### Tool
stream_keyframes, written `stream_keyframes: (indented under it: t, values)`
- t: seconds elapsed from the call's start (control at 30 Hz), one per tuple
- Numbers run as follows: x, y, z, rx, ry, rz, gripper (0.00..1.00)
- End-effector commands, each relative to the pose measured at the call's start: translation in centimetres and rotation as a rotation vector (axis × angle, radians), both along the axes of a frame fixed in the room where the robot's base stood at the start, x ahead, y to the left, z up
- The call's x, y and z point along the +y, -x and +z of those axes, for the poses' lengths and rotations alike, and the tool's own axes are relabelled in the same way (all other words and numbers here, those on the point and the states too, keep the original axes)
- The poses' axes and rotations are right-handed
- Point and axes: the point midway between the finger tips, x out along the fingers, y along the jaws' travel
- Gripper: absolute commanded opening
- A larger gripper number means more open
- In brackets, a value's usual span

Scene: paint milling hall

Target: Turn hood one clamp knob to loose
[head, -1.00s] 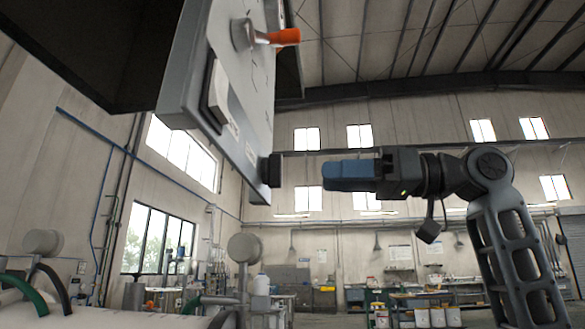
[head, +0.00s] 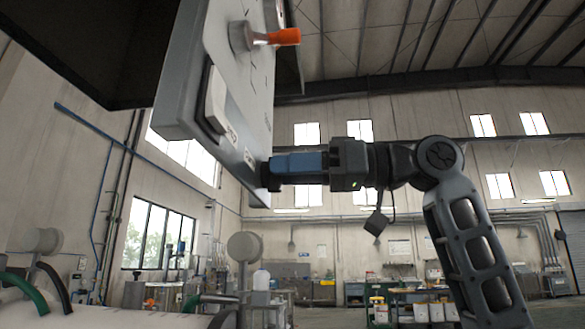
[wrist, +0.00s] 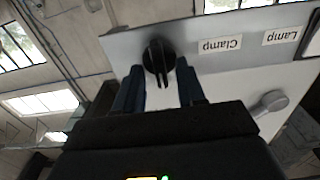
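The black clamp knob (wrist: 158,56) sits on the light grey panel (wrist: 235,85), beside a label reading "Clamp" (wrist: 220,45), upside down in the wrist view. Its raised grip points down in that picture. My gripper (wrist: 160,75) is open, with its blue fingers apart on either side of the knob's grip; I cannot tell whether they touch it. In the head view, my gripper (head: 272,166) is level at the panel's lower edge and its fingertips meet or cover most of the dark knob (head: 267,181).
A lever with an orange handle (head: 285,37) sticks out higher on the panel. A "Lamp" label (wrist: 283,36) and a grey round-ended part (wrist: 270,103) are beside the clamp knob. Open air lies right of the panel; workbenches (head: 355,292) stand far back.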

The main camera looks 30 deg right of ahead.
Motion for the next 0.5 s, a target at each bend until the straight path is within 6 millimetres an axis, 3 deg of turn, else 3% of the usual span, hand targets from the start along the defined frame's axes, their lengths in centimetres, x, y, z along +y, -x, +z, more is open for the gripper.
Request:
stream_keyframes:
  t: [0.1, 0.5]
  values:
    - [-0.01, 0.01, -0.02, 0.000, 0.000, 0.000, 0.39]
    - [-0.02, 0.03, -0.01, 0.000, 0.000, 0.000, 0.01]
